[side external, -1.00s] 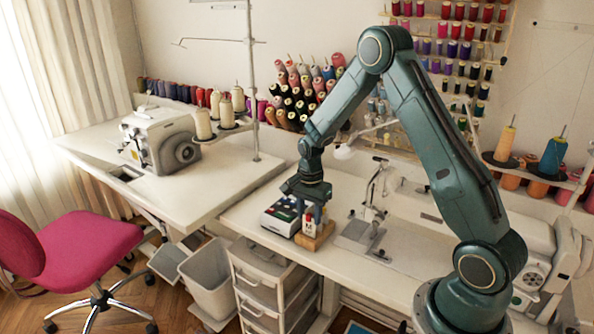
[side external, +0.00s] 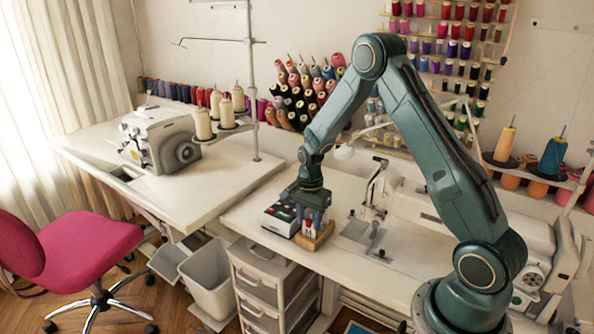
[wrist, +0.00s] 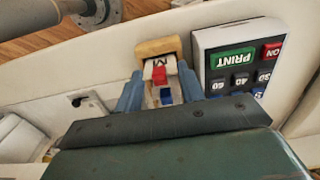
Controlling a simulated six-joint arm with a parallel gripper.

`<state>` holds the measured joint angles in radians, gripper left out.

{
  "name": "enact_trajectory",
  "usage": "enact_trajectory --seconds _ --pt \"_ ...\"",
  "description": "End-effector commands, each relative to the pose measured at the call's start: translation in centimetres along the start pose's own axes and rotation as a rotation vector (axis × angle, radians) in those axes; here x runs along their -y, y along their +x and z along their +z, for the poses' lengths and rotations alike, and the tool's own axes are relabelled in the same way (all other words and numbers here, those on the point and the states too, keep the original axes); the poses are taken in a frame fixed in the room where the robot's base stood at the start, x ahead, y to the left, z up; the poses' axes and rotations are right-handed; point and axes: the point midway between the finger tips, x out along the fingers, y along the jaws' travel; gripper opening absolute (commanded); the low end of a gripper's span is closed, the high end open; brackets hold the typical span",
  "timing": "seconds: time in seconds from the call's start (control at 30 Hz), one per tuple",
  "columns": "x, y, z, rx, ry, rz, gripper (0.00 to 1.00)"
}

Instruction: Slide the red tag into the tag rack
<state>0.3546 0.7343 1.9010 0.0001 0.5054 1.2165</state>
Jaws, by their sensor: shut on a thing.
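The wooden tag rack (side external: 318,240) stands near the front edge of the white table. Its pale end also shows in the wrist view (wrist: 158,46). A red piece, which I take for the red tag (wrist: 158,77), lies between my blue-grey fingers, just below a white tag face marked M (wrist: 160,63). My gripper (side external: 312,217) points down right over the rack, and its fingers also show in the wrist view (wrist: 159,84). It is shut on the red tag. A small blue patch (wrist: 166,95) shows between the fingers. How deep the red tag sits in the rack is hidden.
A label printer with a green PRINT key (wrist: 233,57) stands close beside the rack; it also shows in the side view (side external: 279,219). A sewing machine's metal plate (side external: 362,237) lies to the right. The table's front edge is close.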

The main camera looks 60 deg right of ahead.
Motion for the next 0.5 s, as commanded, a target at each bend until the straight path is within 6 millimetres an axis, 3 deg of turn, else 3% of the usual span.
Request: enact_trajectory --seconds 0.47,0.5 --pt "0.0 0.32 0.0 0.0 0.0 0.0 0.18" --pt "0.0 0.32 0.0 0.0 0.0 0.0 0.46"
